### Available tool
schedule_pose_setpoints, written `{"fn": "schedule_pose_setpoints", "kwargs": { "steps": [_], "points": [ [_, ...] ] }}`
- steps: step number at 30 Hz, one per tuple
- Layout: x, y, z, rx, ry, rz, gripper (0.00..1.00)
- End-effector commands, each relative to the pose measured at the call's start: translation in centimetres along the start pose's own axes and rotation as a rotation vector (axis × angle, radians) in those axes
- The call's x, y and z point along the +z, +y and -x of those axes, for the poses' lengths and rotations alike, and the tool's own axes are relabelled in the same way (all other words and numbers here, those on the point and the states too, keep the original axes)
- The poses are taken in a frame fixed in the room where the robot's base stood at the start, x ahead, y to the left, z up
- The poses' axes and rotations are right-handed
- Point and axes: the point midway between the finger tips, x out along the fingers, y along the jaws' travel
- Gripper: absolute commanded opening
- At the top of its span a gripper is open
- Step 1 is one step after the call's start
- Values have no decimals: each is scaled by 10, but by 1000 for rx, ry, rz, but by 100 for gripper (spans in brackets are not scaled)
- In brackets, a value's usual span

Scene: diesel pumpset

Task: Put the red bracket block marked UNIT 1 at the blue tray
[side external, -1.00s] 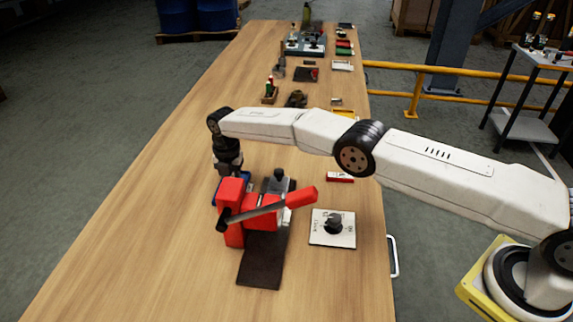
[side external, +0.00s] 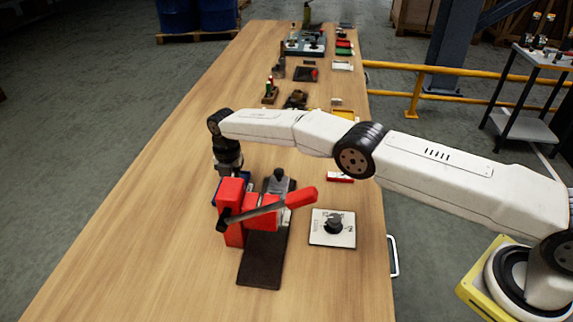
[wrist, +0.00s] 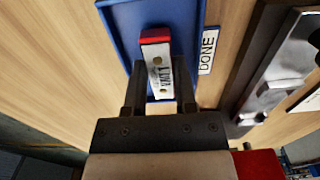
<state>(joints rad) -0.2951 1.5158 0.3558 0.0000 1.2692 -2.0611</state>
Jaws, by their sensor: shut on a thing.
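The red bracket block (wrist: 154,35) has a white label that appears to read UNIT 1. My gripper (wrist: 158,82) is shut on it, one finger on each side. In the wrist view the block is over the blue tray (wrist: 118,14), inside its outline; I cannot tell whether it touches the tray floor. A white DONE label (wrist: 207,52) is beside the tray. In the side view, the red lever press hides my fingertips and the block, and only a sliver of the blue tray (side external: 216,193) shows.
The red lever press (side external: 234,207) stands close in front of the tray on a dark base. A white dial plate (side external: 333,229) and a red-and-white block (side external: 340,177) lie to its right. Bare wooden table (side external: 130,200) is on the left; several items stand farther back.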

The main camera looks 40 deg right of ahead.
Motion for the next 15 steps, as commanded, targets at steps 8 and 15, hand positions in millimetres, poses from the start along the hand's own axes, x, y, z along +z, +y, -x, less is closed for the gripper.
{"fn": "schedule_pose_setpoints", "kwargs": {
  "steps": [8, 15],
  "points": [
    [0, 0, -3, 0, 0, 0, 0],
    [0, 0, -5, 0, 0, 0, 0]
  ]
}}
